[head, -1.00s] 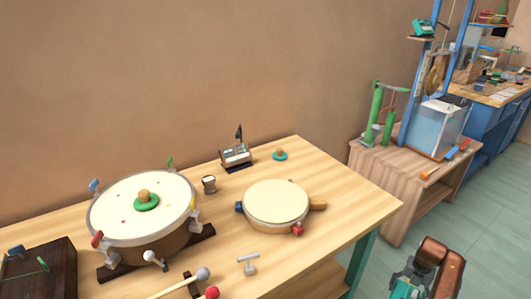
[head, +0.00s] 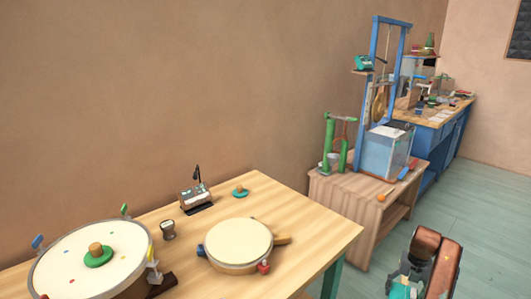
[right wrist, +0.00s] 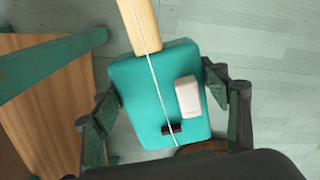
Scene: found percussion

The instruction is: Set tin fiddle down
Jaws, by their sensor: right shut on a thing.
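The tin fiddle (right wrist: 140,108) fills the middle of the right wrist view, with a flat teal body, a pale wooden neck (right wrist: 140,22), a thin string and a white block on its face. My right gripper (right wrist: 162,88) is shut on the sides of the teal body and holds it above the floor. In the head view my right arm is at the bottom right, with a bit of teal (head: 402,288) showing beside it. The rest of the fiddle is out of that view. My left gripper is not in view.
A wooden table (head: 320,232) carries a large drum (head: 75,262), a small frame drum (head: 238,242) and a small metal box (head: 196,197). A lower side table (head: 335,195) behind holds a clear tank (head: 385,152) and a green stand (head: 342,150). Floor at right is open.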

